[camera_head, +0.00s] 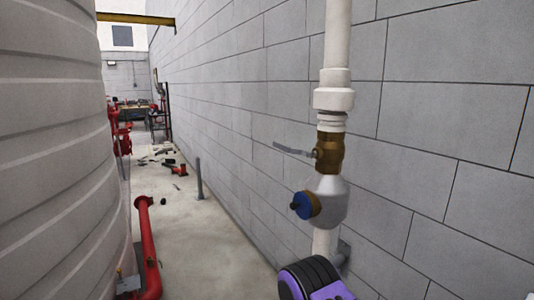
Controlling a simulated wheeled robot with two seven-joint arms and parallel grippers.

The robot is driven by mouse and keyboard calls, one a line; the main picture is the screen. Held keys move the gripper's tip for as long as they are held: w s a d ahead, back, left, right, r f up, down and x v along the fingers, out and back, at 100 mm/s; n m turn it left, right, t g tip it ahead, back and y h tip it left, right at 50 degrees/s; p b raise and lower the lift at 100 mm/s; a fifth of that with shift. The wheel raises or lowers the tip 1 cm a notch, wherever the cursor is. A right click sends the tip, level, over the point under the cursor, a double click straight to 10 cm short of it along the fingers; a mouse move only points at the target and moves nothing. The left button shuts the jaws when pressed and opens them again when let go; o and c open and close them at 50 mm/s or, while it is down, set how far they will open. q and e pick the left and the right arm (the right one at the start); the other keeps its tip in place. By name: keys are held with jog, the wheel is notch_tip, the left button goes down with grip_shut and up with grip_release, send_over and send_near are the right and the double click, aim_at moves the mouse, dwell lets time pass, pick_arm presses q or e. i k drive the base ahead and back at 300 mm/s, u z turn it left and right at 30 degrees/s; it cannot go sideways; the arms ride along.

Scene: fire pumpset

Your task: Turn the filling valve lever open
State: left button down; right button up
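The filling valve (329,153) is a brass body on a white vertical pipe close to the block wall, right of centre. Its grey lever (293,149) sticks out to the left, roughly level and across the upright pipe. Nothing touches the lever. Neither gripper's fingers show in the head view. A black and purple part of my own arm shows at the bottom edge, below the valve.
A blue-capped fitting (304,205) sits on the pipe below the valve. A large pale ribbed tank (50,150) fills the left side. A red pipe (148,245) stands at its foot. Tools (175,169) lie on the floor farther back. Floor between tank and wall is mostly clear.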

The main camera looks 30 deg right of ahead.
aim_at(288, 149)
jog(key=z, duration=0.45)
jog(key=i, duration=0.9)
jog(key=z, duration=0.65)
